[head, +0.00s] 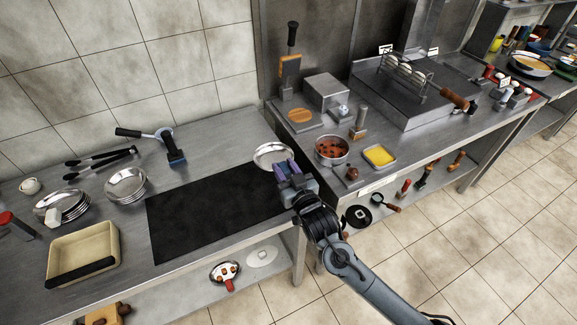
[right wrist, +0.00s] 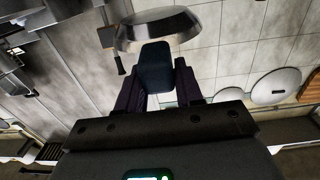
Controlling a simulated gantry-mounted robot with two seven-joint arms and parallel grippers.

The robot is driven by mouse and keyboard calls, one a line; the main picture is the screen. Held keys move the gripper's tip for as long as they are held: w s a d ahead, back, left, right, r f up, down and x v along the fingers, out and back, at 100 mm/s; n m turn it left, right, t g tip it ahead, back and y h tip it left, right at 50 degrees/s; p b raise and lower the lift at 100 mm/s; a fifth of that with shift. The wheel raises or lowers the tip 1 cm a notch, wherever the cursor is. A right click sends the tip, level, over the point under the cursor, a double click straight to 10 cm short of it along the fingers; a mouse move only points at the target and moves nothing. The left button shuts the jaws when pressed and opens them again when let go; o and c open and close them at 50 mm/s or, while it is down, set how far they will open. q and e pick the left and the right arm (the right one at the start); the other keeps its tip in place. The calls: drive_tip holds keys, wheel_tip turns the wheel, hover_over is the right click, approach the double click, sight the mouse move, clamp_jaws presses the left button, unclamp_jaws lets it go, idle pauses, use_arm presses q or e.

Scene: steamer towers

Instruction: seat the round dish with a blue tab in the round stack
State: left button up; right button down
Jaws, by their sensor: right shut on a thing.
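My right gripper (head: 288,172) is shut on the tab of a shiny round metal dish (head: 273,155). It holds the dish over the back right of the black mat. In the right wrist view the dish (right wrist: 158,28) juts out beyond the fingers, and its dark blue tab (right wrist: 156,66) sits between them. Two stacks of metal dishes stand at the left of the counter: one (head: 126,184) near the mat, and one (head: 75,203) farther left with a pale block-like tab at its front. Their exact shapes are too small to tell. My left gripper is not in view.
The black mat (head: 205,215) is bare. A beige tray (head: 84,252) stands front left. Tongs (head: 100,160) and a blue-headed tool (head: 172,148) lie behind. At the right are a pot of red food (head: 332,149) and a yellow-filled tray (head: 379,157).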

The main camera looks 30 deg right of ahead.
drive_tip(key=a+f, duration=0.1)
drive_tip(key=a, duration=0.1)
drive_tip(key=w+a+f+b, duration=0.1)
drive_tip(key=a+f, duration=0.1)
drive_tip(key=a, duration=0.1)
drive_tip(key=a+f, duration=0.2)
drive_tip(key=a, duration=0.1)
drive_tip(key=shift+w, duration=0.4)
wheel_tip(320, 180, down, 2)
drive_tip(key=shift+f+b, duration=0.1)
drive_tip(key=shift+b, duration=0.2)
drive_tip(key=shift+f, duration=0.6)
drive_tip(key=c, duration=0.7)
unclamp_jaws()
drive_tip(key=shift+c, duration=0.2)
drive_tip(key=shift+f, duration=0.1)
